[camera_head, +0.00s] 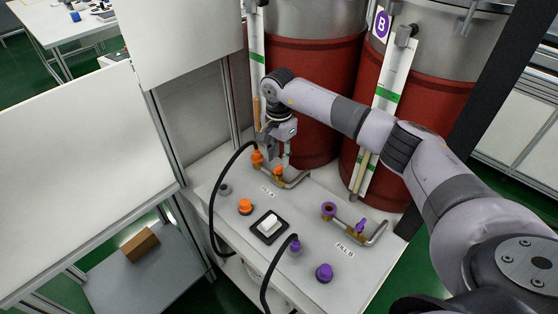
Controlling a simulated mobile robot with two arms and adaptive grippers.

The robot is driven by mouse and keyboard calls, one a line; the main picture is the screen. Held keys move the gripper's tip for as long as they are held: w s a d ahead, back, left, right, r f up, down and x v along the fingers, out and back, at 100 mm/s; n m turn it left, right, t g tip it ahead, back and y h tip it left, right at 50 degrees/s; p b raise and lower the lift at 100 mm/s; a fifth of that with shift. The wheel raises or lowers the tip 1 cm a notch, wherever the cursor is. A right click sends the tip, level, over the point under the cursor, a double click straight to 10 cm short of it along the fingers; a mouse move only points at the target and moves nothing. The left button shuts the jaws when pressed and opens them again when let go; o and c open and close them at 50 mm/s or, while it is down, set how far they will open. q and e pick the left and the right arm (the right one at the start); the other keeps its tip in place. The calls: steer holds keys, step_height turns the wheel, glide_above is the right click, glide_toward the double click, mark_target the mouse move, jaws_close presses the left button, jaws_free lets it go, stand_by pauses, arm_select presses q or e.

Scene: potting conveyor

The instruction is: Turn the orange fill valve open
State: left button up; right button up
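The orange fill valve (279,171) is a small orange handle on a brass and steel pipe fitting at the panel's back, by the FILL A label. My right gripper (276,158) points down from above, its fingertips close over the valve. Its two fingers look spread apart. I cannot tell whether they touch the handle, as the fingers partly cover this spot. An orange hose coupling (257,157) sits just left of the valve, with a black hose running from it. My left gripper is not in view.
Red drums (308,95) stand close behind the panel. On the white panel (225,211) are an orange knob (246,206), a white switch (269,225) and a purple knob (324,272). A purple valve (361,226) is by FILL B. A black hose (212,222) arches at left.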

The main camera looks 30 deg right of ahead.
mark_target(279, 166)
step_height(279, 166, down, 2)
steer(key=shift+f, duration=0.8)
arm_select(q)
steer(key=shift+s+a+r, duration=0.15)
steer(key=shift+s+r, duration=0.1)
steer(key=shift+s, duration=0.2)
arm_select(e)
jaws_close()
